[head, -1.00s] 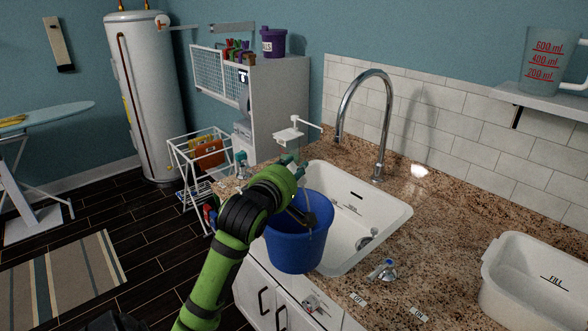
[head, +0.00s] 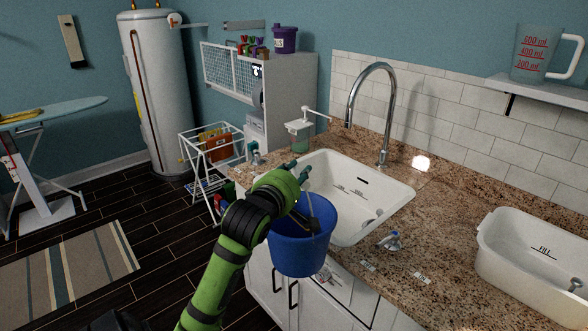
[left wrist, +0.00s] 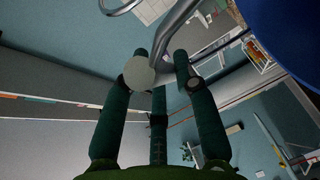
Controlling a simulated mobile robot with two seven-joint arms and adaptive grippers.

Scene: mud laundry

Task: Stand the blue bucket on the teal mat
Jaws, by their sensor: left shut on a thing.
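The blue bucket (head: 300,245) hangs upright in front of the counter edge, by the near left side of the sink. My left gripper (head: 298,172), at the end of the green arm, is above its rim. In the left wrist view the teal fingers (left wrist: 160,75) are closed around the bucket's grey handle and its pale round grip, and the blue bucket (left wrist: 296,38) fills the upper right corner. I see no teal mat in either view. My right gripper is not in view.
The white sink (head: 388,205) with a tall tap (head: 387,110) is set in the granite counter (head: 440,250). A white tub (head: 535,262) stands at right. A drying rack (head: 212,158) stands behind the arm. A striped rug (head: 75,265) lies on the open dark floor at left.

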